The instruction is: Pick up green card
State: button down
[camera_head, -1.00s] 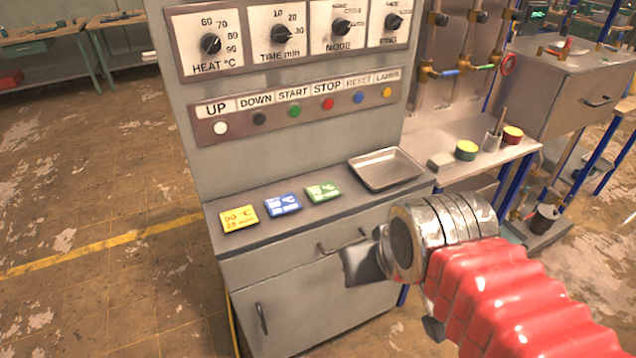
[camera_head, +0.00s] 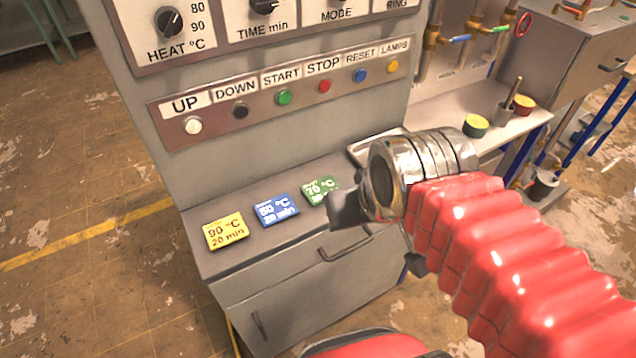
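The green card (camera_head: 318,188) reads 70 °C and lies flat on the grey cabinet's ledge (camera_head: 217,188). It is the rightmost of three cards, beside the blue card (camera_head: 276,209) and the yellow card (camera_head: 225,231). My gripper (camera_head: 380,238) is right of the green card in the picture and partly covers its right edge. Its two dark fingers are spread apart, with the wrist hiding part of the space between them. Nothing shows between the fingers. I cannot tell how high they are above the ledge.
A metal tray (camera_head: 366,150) lies right of the cards, mostly hidden behind my wrist. The control panel with buttons (camera_head: 284,97) rises behind the ledge. A drawer handle (camera_head: 345,249) sticks out below. A side bench holds a green-and-yellow pot (camera_head: 475,125).

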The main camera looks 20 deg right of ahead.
aim_at(314, 191)
jog(key=u, duration=0.35)
jog(key=k, duration=0.85)
jog(key=u, duration=0.5)
jog(key=k, duration=0.5)
jog(key=u, duration=0.25)
jog(key=i, duration=0.85)
jog(key=z, duration=0.05)
